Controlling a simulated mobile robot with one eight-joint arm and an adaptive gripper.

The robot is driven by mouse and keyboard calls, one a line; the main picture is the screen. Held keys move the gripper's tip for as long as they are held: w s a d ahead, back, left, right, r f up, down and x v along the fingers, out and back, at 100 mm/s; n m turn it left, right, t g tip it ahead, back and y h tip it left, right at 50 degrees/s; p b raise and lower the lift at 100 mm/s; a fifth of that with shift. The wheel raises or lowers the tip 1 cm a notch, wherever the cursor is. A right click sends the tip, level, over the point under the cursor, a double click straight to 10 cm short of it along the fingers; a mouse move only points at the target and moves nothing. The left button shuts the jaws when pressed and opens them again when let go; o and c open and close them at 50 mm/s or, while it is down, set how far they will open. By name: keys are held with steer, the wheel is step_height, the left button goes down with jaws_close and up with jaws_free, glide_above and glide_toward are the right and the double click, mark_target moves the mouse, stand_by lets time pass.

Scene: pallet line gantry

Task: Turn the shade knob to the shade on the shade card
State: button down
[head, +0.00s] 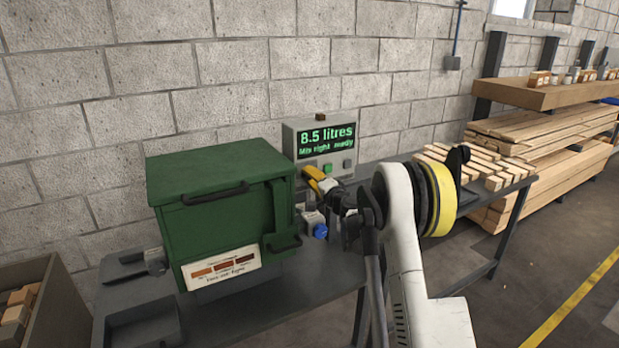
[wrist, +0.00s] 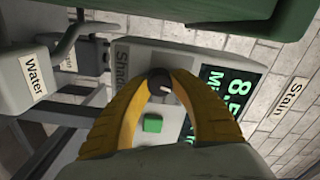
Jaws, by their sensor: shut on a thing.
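The shade knob (wrist: 160,84) is a small dark round knob with a light mark, on a grey control box beside the printed word "Shade". My gripper (wrist: 160,80) has its yellow fingers closed around it. In the head view my gripper (head: 316,178) is at the lower left of the control box (head: 289,140), and the knob is hidden there. The green display (head: 326,140) reads "8.5 litres", with a smaller line below that starts with "Mix". A pale card (head: 220,282) with several brown swatches is on the green tank's front; its small text is unreadable.
The green tank (head: 215,205) stands on the grey bench left of my gripper. A blue-capped valve (head: 320,231) is below my gripper. A green button (wrist: 153,123) is close to my fingers. Wood blocks (head: 470,166) lie at the bench's right. "Water" (wrist: 37,77) and "Stain" (wrist: 289,96) labels show.

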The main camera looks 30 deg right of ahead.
steer(key=m, duration=0.4)
steer(key=shift+m, duration=0.4)
stand_by(0.4)
steer(key=c, duration=1.1)
jaws_free()
steer(key=shift+o, duration=0.2)
steer(key=shift+s, duration=0.1)
steer(key=s, duration=1.1)
steer(key=shift+s+d, duration=0.2)
steer(key=shift+s, duration=0.2)
